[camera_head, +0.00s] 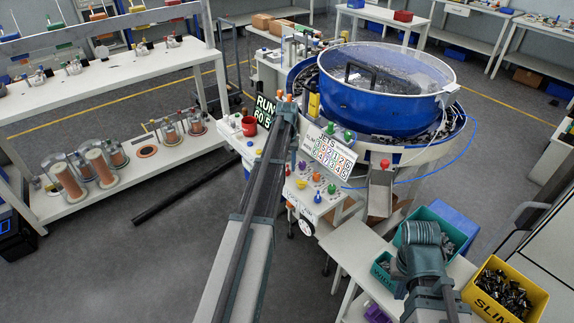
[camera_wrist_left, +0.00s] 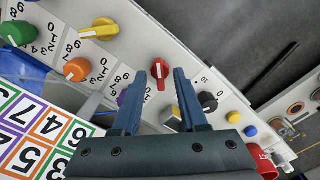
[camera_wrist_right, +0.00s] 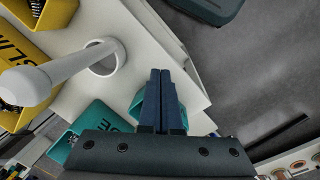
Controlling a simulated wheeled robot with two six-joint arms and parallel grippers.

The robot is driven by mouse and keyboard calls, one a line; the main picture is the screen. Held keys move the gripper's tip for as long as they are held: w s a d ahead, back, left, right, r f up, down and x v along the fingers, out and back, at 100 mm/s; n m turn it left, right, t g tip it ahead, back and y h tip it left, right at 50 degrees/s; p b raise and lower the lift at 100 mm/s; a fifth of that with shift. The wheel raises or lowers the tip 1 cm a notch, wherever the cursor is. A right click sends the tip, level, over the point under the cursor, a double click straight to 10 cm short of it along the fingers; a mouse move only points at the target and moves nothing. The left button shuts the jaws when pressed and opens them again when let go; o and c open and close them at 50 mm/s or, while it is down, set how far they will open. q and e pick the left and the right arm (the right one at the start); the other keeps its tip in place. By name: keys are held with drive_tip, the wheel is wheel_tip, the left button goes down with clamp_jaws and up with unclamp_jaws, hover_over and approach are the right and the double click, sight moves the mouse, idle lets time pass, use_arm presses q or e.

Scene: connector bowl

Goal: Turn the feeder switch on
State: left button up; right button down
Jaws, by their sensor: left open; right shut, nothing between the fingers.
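A white control panel (camera_wrist_left: 130,38) with several coloured knobs crosses the left wrist view. A red knob (camera_wrist_left: 160,68) shows between the fingers of my open left gripper (camera_wrist_left: 158,76); contact is not visible. A black knob (camera_wrist_left: 208,102) sits right of the fingers, near small printed marks. I cannot tell which knob is the feeder switch. In the head view my left gripper (camera_head: 287,104) is over the panel by the blue bowl feeder (camera_head: 365,108), and its arm hides part of the panel. My right gripper (camera_wrist_right: 160,80) is shut and empty above the side table (camera_wrist_right: 135,35).
A green display (camera_head: 265,110) reading RUN and a red mug (camera_head: 249,126) are near the left gripper. A numbered card (camera_head: 331,151) stands beside the panel. A yellow bin (camera_head: 500,290) and teal bins (camera_head: 440,222) are near the right arm.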

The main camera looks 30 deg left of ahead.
sight(287, 167)
use_arm(q)
drive_tip(key=shift+r, duration=0.1)
use_arm(e)
drive_tip(key=shift+r, duration=0.1)
use_arm(q)
wheel_tip(287, 167, up, 14)
drive_tip(key=p, duration=1.3)
drive_tip(key=shift+f+p, duration=0.2)
drive_tip(key=shift+p, duration=0.2)
use_arm(e)
wheel_tip(287, 167, up, 14)
drive_tip(key=shift+f, duration=0.2)
use_arm(q)
drive_tip(key=s+d+f+m+b, duration=0.2)
drive_tip(key=s+d+m, duration=0.2)
drive_tip(key=s+d, duration=1)
drive_tip(key=s+d+f+m+y+b, duration=0.1)
drive_tip(key=s+d+f+m+b, duration=0.2)
drive_tip(key=s+d, duration=1.1)
drive_tip(key=d+m, duration=0.1)
drive_tip(key=d, duration=0.7)
drive_tip(key=shift+d, duration=0.2)
use_arm(e)
wheel_tip(287, 167, down, 5)
drive_tip(key=shift+f, duration=0.15)
use_arm(q)
drive_tip(key=shift+f, duration=0.1)
